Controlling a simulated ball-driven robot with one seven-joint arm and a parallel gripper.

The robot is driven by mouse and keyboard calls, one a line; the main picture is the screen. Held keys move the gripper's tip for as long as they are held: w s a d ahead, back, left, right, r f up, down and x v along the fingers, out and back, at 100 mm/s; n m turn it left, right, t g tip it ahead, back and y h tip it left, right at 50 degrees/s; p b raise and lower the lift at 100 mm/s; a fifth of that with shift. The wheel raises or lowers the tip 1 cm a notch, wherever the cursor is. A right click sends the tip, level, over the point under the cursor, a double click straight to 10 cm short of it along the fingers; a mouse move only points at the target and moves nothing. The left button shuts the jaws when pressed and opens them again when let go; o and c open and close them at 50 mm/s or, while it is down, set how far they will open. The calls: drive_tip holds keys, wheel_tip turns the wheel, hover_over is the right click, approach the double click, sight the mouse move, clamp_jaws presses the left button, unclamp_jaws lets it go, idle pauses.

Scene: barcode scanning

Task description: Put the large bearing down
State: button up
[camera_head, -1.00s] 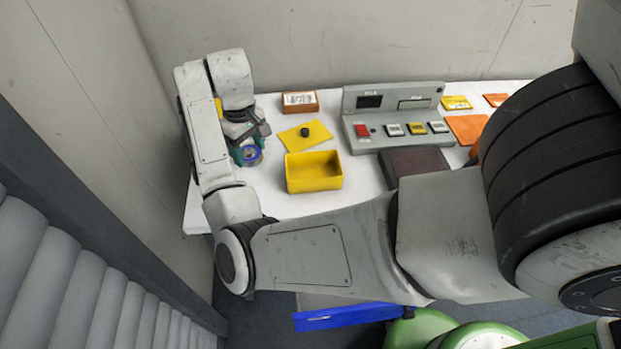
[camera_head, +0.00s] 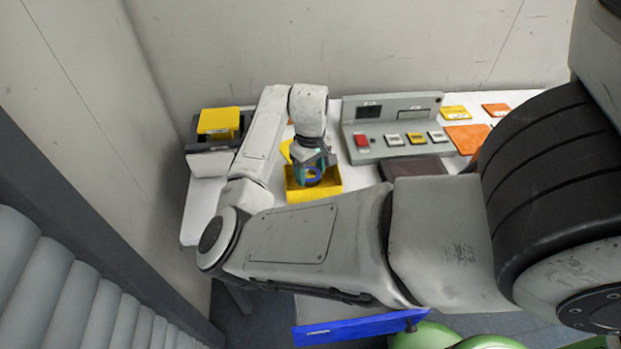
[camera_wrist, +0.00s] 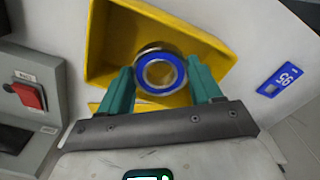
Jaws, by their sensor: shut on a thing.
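The large bearing is a metal ring with a blue face (camera_wrist: 160,72); it also shows in the head view (camera_head: 313,173). My gripper (camera_wrist: 163,84), with teal fingers, is shut on the bearing, one finger on each side of it. In the head view my gripper (camera_head: 315,169) is over the open yellow box (camera_head: 316,194). In the wrist view the box (camera_wrist: 110,40) lies behind the bearing. I cannot tell whether the bearing touches the box floor.
A grey console (camera_head: 365,141) with a red button (camera_wrist: 28,95) stands right of the box in the head view. A dark device with a yellow box (camera_head: 219,121) on it is at the table's left. A blue tag marked 95 (camera_wrist: 280,79) lies on the white table (camera_head: 200,205).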

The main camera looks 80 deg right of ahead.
sight(310, 174)
drive_tip(key=shift+f, duration=1.7)
drive_tip(key=shift+f, duration=0.15)
drive_tip(key=o, duration=0.9)
